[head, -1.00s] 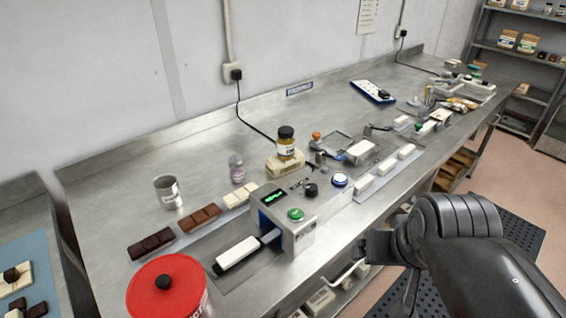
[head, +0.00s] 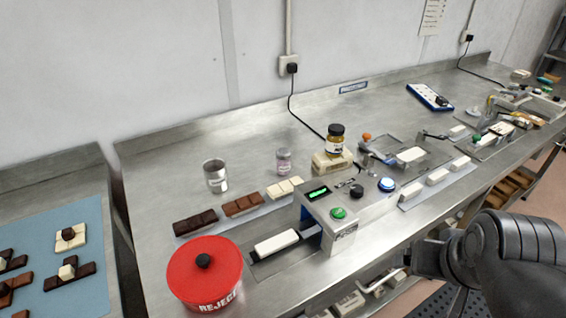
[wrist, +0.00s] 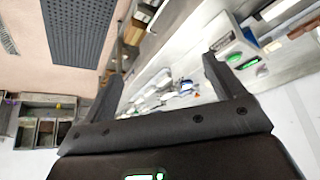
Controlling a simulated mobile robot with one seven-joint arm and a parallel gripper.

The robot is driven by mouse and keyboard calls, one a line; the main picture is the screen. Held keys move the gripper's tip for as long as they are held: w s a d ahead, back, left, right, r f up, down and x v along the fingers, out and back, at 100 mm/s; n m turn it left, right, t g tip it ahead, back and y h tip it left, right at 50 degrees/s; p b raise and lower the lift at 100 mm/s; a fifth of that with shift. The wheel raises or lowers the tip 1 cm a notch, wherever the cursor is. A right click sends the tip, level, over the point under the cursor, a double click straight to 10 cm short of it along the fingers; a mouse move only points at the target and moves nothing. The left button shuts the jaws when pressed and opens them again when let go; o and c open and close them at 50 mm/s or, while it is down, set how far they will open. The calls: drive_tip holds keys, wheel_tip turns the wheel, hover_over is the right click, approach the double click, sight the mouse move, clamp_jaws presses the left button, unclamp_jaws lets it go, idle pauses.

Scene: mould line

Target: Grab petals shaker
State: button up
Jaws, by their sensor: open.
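A small translucent shaker (head: 284,161) with a pinkish-grey look stands upright on the steel bench in the head view, behind the chocolate bars. I take it for the petals shaker; its label is too small to read. A metal cup (head: 215,176) stands to its left, and a yellow jar with a black lid (head: 335,139) sits on a cream block to its right. My gripper is open and empty in the wrist view (wrist: 160,82). In the head view my arm is at the lower right, in front of the bench and well apart from the shaker.
A red reject tub (head: 205,272) stands at the front left corner. A control box (head: 345,215) with green and blue buttons lies between my arm and the shaker. Chocolate bars (head: 242,205) lie in front of the shaker. The steel behind it is clear.

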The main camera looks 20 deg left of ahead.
drive_tip(key=shift+c, duration=0.5)
drive_tip(key=shift+c, duration=1.4)
drive_tip(key=shift+w, duration=0.1)
